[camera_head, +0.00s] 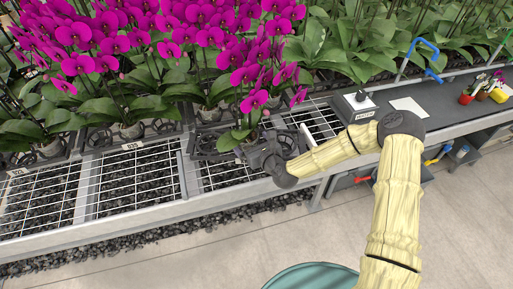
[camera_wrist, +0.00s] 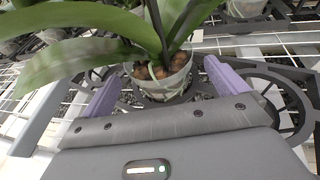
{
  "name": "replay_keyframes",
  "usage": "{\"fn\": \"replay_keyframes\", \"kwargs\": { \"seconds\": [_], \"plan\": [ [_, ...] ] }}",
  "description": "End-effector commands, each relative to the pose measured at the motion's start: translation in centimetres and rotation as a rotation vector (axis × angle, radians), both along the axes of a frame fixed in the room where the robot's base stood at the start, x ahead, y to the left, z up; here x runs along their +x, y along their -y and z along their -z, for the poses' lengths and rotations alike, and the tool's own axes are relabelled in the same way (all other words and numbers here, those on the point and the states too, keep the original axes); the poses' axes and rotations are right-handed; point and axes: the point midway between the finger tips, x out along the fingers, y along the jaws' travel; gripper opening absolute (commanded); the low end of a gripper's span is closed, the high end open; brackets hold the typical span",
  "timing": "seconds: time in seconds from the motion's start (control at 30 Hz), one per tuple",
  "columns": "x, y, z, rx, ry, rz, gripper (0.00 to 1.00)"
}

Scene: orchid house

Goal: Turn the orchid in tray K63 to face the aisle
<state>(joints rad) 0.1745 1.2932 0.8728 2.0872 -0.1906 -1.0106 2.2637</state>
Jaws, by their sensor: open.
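A magenta orchid in a clear pot (camera_wrist: 165,78) with brown bark stands in a dark tray ring. Its green leaves hang over my gripper in the wrist view. My gripper (camera_wrist: 162,72) is open, with one purple-grey finger on each side of the pot; I cannot tell whether they touch it. In the head view my gripper (camera_head: 252,143) is at this front orchid (camera_head: 254,100), low by its pot, and hides part of it. The dark tray (camera_wrist: 270,85) shows a spoked ring at the right. I cannot read a K63 label.
Many magenta orchids (camera_head: 110,45) crowd the bench behind and left. Wire mesh bench sections (camera_head: 130,180) in front are empty. A dark work surface (camera_head: 440,97) at right holds a white card (camera_head: 408,106) and small colored pots (camera_head: 480,92). The paved aisle (camera_head: 190,255) runs along the front.

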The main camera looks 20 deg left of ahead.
Motion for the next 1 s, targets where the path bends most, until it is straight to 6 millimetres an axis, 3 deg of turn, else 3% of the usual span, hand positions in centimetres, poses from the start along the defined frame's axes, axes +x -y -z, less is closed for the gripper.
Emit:
{"fn": "replay_keyframes", "kwargs": {
  "seconds": [0.4, 0.77, 0.83, 1.0],
  "plan": [
    [3.2, -3.0, 1.6, -0.001, 0.001, 0.002, 0.98],
    [3.6, -3.4, 1.5, -0.001, 0.001, 0.001, 0.98],
    [3.6, -3.4, 1.5, -0.001, 0.001, 0.001, 0.9],
    [3.6, -3.4, 1.6, -0.001, 0.001, 0.001, 0.57]
  ]
}}
